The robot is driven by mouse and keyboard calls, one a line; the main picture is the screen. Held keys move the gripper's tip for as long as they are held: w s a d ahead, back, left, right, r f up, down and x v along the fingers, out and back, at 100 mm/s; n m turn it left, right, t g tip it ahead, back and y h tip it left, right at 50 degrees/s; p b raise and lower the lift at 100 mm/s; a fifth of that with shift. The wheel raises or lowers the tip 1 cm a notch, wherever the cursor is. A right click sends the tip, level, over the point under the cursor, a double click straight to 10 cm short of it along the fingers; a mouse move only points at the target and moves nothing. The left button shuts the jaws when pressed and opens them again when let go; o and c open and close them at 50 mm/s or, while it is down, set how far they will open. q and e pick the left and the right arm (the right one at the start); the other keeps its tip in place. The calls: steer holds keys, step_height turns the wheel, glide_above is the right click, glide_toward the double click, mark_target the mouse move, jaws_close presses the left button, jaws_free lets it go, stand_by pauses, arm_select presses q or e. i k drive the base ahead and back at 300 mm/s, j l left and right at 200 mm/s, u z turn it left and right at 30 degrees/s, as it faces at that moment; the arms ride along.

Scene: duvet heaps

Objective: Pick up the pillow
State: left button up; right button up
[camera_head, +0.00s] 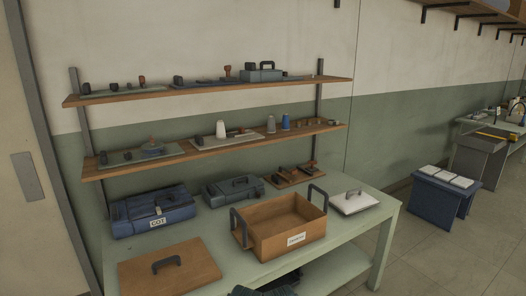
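I see no pillow that I can make out in the head view. A dark, ridged thing (265,291) shows at the bottom edge in front of the table; it is cut off by the frame and I cannot tell what it is. Neither of my grippers is in view.
A pale green table (345,232) holds an open wooden box (285,243), a wooden lid (168,269), a blue case (152,213), a dark case (233,190) and a white lid (354,203). Two laden shelves hang above. A blue stool (440,200) stands right. Floor between is clear.

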mark_target(354, 201)
steer(key=i+l+u, duration=0.25)
steer(key=i+l, duration=0.15)
steer(key=l, duration=0.25)
steer(key=i+l+u, duration=0.1)
steer(key=l, duration=0.25)
steer(key=i+l+u, duration=0.1)
steer(key=i+l, duration=0.15)
steer(key=i+l+u, duration=0.1)
steer(key=l, duration=0.35)
steer(key=i+l+u, duration=0.15)
steer(key=l, duration=0.25)
steer(key=i+l+u, duration=0.1)
steer(key=l, duration=0.3)
steer(key=i+l+u, duration=0.1)
steer(key=l, duration=0.3)
